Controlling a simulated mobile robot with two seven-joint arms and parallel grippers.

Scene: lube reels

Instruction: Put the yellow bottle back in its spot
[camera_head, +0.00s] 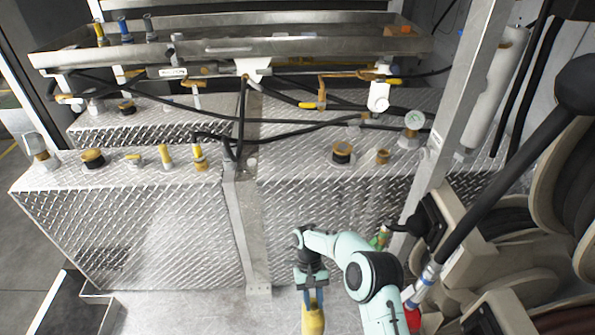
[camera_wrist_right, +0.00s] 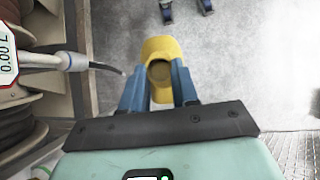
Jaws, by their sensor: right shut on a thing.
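The yellow bottle (camera_head: 313,319) is at the bottom of the head view, its lower part cut off by the picture edge. My right gripper (camera_head: 311,290) points down and is shut on its upper part. In the right wrist view the yellow bottle (camera_wrist_right: 158,48) sits between the two blue fingers of my right gripper (camera_wrist_right: 158,85), one on each side. I cannot tell which place is the bottle's spot. My left gripper is not seen in the head view.
Diamond-plate tanks (camera_head: 135,230) with caps, valves and hoses stand ahead. A metal tray (camera_head: 220,47) lies above them. Hose reels (camera_head: 545,235) and a metal post (camera_head: 445,130) stand right. Two small blue pieces (camera_wrist_right: 166,13) at the wrist view's top are unclear.

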